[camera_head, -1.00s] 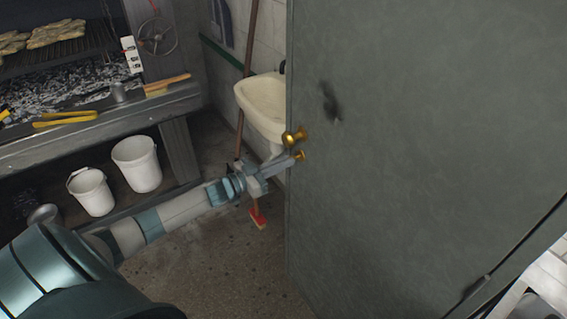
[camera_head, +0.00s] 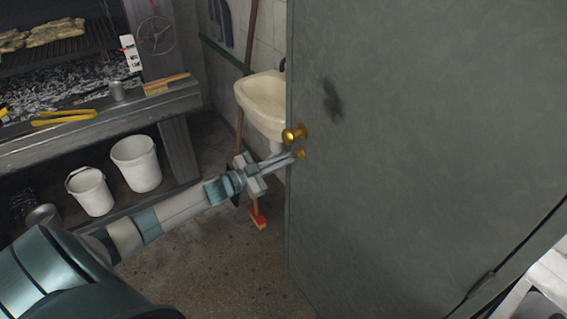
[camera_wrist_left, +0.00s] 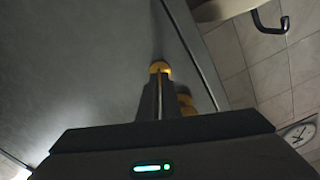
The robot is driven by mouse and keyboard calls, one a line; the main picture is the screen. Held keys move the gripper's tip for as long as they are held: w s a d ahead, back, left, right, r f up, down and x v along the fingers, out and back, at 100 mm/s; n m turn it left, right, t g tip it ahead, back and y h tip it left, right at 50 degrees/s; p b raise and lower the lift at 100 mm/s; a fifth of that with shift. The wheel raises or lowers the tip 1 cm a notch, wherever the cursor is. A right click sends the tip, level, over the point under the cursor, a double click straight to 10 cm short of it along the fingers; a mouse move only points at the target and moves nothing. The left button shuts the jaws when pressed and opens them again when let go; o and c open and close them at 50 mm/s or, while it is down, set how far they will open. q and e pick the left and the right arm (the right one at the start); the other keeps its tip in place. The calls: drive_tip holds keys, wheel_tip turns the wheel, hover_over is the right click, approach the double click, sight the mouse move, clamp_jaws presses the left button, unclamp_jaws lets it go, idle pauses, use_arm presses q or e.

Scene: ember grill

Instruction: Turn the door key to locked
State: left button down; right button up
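The grey door (camera_head: 420,130) fills the right half of the head view. A brass knob (camera_head: 294,134) sticks out near its left edge, with the small brass door key (camera_head: 302,154) just below it. My left gripper (camera_head: 296,157) reaches the key from the left, its fingers close together on it. In the left wrist view, the fingers (camera_wrist_left: 160,95) are nearly closed, with brass of the key (camera_wrist_left: 159,67) showing at their tips. The knob (camera_wrist_left: 186,103) is partly hidden beside the right finger. The key's grip is mostly hidden. My right gripper is not in view.
A cream sink (camera_head: 262,100) stands behind the door's left edge, with a red-ended broom (camera_head: 258,217) below. A grill bench (camera_head: 100,115) with tongs (camera_head: 65,117) and white buckets (camera_head: 136,163) is at the left. The floor between is clear.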

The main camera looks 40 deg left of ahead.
use_arm(q)
drive_tip(key=m+b, duration=0.6)
drive_tip(key=m, duration=0.7)
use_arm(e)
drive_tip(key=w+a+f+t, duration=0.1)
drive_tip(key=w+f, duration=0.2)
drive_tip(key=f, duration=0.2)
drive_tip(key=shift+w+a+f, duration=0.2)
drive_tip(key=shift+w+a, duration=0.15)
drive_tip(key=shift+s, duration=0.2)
use_arm(q)
drive_tip(key=c, duration=2)
unclamp_jaws()
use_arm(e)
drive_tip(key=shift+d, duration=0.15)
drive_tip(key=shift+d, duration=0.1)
use_arm(q)
drive_tip(key=shift+s, duration=0.1)
